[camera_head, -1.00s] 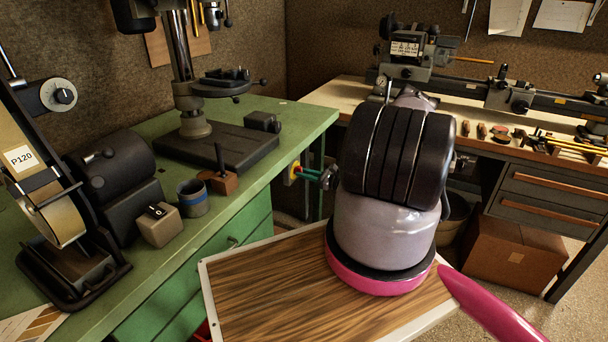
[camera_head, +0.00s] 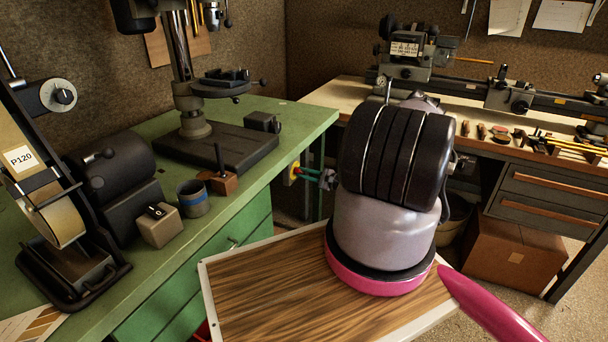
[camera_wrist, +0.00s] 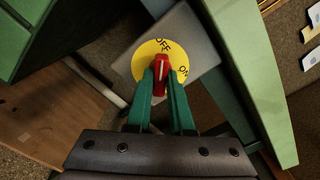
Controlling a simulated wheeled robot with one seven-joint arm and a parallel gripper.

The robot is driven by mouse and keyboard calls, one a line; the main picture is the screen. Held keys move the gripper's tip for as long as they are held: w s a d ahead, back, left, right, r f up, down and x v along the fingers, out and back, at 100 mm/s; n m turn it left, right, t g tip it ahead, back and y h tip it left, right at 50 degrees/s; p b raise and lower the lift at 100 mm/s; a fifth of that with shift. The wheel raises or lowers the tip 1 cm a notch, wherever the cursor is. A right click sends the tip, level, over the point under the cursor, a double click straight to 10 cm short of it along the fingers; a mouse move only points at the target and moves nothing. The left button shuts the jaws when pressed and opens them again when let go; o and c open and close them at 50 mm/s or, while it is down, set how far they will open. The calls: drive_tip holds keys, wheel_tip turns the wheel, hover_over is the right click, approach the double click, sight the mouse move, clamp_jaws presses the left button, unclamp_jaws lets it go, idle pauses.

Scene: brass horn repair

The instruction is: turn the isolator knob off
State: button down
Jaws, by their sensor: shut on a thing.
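The isolator is a grey box (camera_wrist: 205,55) with a round yellow plate (camera_wrist: 143,60) marked OFF and ON. Its red knob (camera_wrist: 160,76) stands at the plate's middle, with a white line that points up in the wrist view, close to the OFF mark. ON is to the right. My gripper (camera_wrist: 160,90) is shut on the red knob, with one green finger on each side. In the head view my gripper (camera_head: 304,172) reaches the yellow plate (camera_head: 290,173) at the green bench's end, partly behind my arm. The knob is too small to read there.
The green bench (camera_head: 290,118) stands close beside the isolator, with a drill press (camera_head: 192,120) and a belt sander (camera_head: 50,190) on it. A wooden bench (camera_head: 345,92) with a lathe is behind. A cardboard box (camera_head: 515,250) is on the floor at right.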

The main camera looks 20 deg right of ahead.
idle(0.3)
drive_tip(key=c, duration=0.8)
unclamp_jaws()
drive_tip(key=v, duration=1)
drive_tip(key=shift+s+d, duration=0.25)
